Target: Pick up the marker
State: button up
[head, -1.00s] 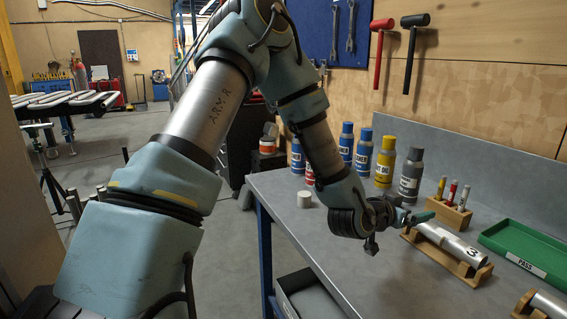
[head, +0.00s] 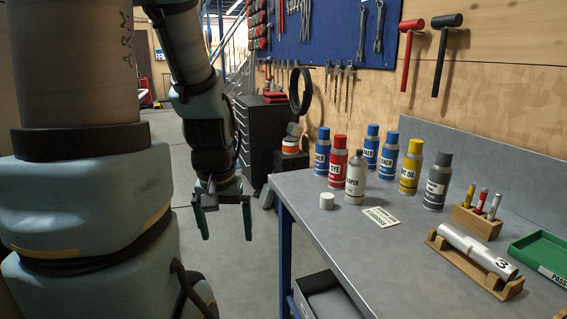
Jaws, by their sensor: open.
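Three markers stand upright in a small wooden holder (head: 478,224) at the right of the bench: a yellow one (head: 469,195), a red one (head: 481,201) and a whitish one (head: 494,206). My gripper (head: 226,231) hangs off the bench's left side, well to the left of the markers. Its green fingers point down, apart and empty.
The grey bench (head: 345,240) bears several spray cans, a white cap (head: 327,199) and a label card (head: 381,216). A metal tube marked 3 (head: 478,250) lies on a wooden cradle in front of the markers. A green tray (head: 545,250) is at the right edge.

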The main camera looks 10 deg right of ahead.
aim_at(484, 190)
jog(key=z, duration=2.85)
jog(key=u, duration=0.8)
jog(key=i+u, duration=0.1)
jog(key=u, duration=0.3)
jog(key=i+u, duration=0.1)
jog(key=u, duration=0.3)
jog(key=i+l+u, duration=0.1)
jog(key=u, duration=0.25)
jog(key=i+l+u, duration=0.1)
jog(key=u, duration=0.3)
